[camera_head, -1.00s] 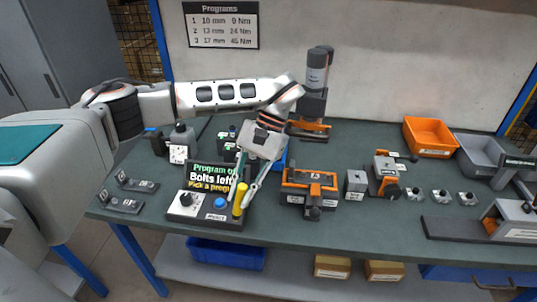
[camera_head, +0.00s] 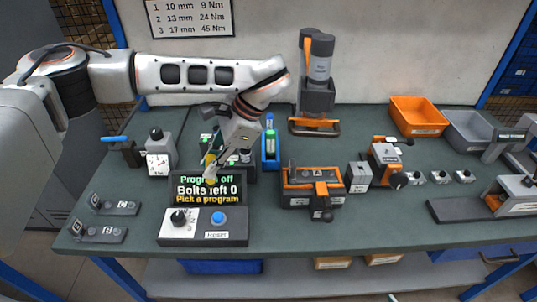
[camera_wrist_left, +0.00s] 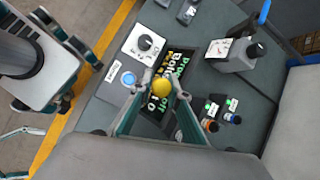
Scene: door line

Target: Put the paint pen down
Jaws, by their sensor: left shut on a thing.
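My left gripper (camera_head: 211,168) is shut on the yellow paint pen (camera_head: 210,160), at the program panel's display in the head view. The pen is partly hidden by the fingers there. In the left wrist view the pen (camera_wrist_left: 161,87) shows end-on as a yellow round between the fingertips, in front of the display. Whether it touches anything below is hidden. A blue holder (camera_head: 265,160) with a green-labelled bottle or pen (camera_head: 270,133) stands to the right of the gripper. My right gripper is not in view.
The program panel (camera_head: 236,238) with a black knob and blue button is at the front. Small bottles (camera_wrist_left: 211,125) stand behind the display. A dial gauge block (camera_head: 160,165) is left, an orange-black fixture (camera_head: 300,198) right, an orange bin (camera_head: 418,113) back right.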

